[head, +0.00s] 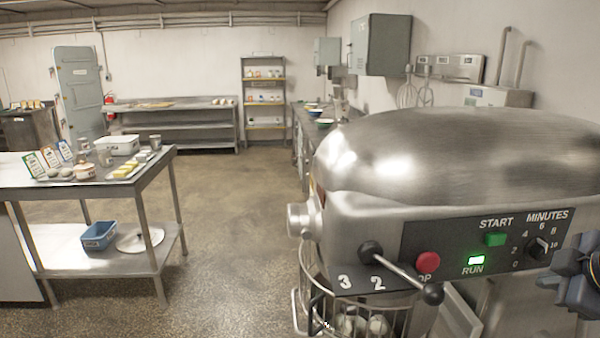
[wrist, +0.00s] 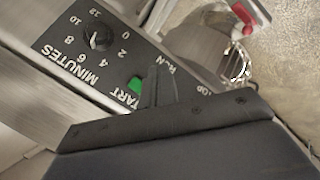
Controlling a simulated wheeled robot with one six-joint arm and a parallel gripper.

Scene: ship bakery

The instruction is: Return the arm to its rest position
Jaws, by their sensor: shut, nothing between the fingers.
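My gripper (head: 556,270) is at the right edge of the head view, in front of the right end of the mixer's control panel (head: 460,242). In the wrist view its dark fingers (wrist: 160,86) are together and empty, overlapping the panel lettering beside the green START button (wrist: 135,84). I cannot tell the gap to the panel. The large steel mixer (head: 440,150) has a lit green RUN lamp (head: 476,260), a red stop button (head: 428,262) and a minutes dial (head: 537,247). Most of my arm is out of the head view.
The speed lever (head: 405,274) sticks out from the mixer's front above the wire bowl guard (head: 325,290). A steel table (head: 150,175) with trays and cards stands at left, a blue bin (head: 98,236) on its lower shelf. The floor (head: 235,220) between is clear.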

